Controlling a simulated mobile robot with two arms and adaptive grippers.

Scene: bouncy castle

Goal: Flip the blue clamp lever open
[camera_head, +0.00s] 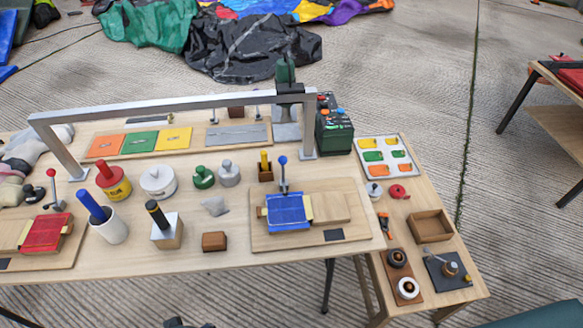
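The blue clamp lever (283,175) is a dark stem with a blue ball on top. It stands about upright at the back edge of a blue plate (288,211). The blue plate lies over a light wooden piece on a wooden board (340,226), right of the table's middle. Whether the clamp presses on the wood cannot be told. Neither of my grippers can be made out in the head view. A small dark shape at the bottom edge, left of the middle, is too cut off to identify.
A grey metal frame (180,106) spans the table behind the clamp. A yellow-topped block (265,166) stands just left of the lever. A red clamp (46,232) is at the far left. A brown block (214,241) and a black-handled block (167,232) stand left of the board.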

